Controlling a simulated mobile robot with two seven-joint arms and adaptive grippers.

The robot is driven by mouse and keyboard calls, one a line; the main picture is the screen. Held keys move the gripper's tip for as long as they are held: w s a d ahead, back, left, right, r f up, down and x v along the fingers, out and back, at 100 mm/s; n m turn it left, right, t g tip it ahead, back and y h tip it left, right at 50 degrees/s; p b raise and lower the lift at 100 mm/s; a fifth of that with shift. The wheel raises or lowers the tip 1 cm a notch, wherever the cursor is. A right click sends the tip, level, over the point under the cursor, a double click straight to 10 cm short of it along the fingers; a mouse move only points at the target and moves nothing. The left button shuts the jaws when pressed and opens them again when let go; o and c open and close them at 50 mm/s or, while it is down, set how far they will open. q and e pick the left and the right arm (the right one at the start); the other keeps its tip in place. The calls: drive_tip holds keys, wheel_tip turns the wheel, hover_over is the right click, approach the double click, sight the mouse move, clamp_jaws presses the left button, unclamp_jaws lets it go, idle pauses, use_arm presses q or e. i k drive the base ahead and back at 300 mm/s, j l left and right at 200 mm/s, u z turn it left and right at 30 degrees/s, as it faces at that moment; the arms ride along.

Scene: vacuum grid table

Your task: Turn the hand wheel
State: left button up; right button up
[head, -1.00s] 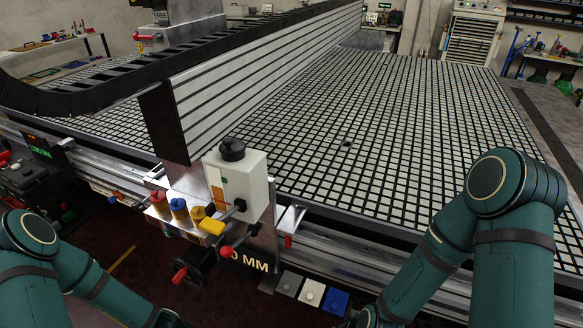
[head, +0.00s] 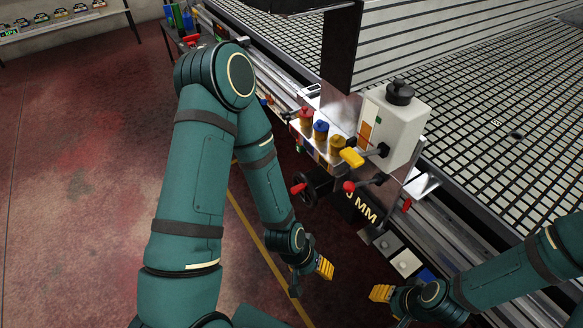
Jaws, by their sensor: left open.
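The hand wheel (head: 318,184) is small and black with a red handle on its left side. It sits on the front of the table's carriage, left of the plate marked MM. My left gripper (head: 311,279) has yellow finger pads and is open and empty. It hangs below the hand wheel in the picture, clear of it. My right gripper (head: 389,303) is low at the right, with one yellow pad showing. It is apart from the wheel, and I cannot make out its opening.
A white control box (head: 396,128) with a black knob stands above the wheel, with a yellow lever (head: 352,157) and a red-ball lever (head: 349,187) close by. Red, blue and yellow knobs line the ledge. Square buttons (head: 404,263) lie lower right. The red floor at left is clear.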

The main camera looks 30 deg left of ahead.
sight(302, 189)
drive_tip(key=u, duration=0.7)
drive_tip(key=i+l+z, duration=0.4)
drive_tip(key=l, duration=0.25)
drive_tip(key=i, duration=0.1)
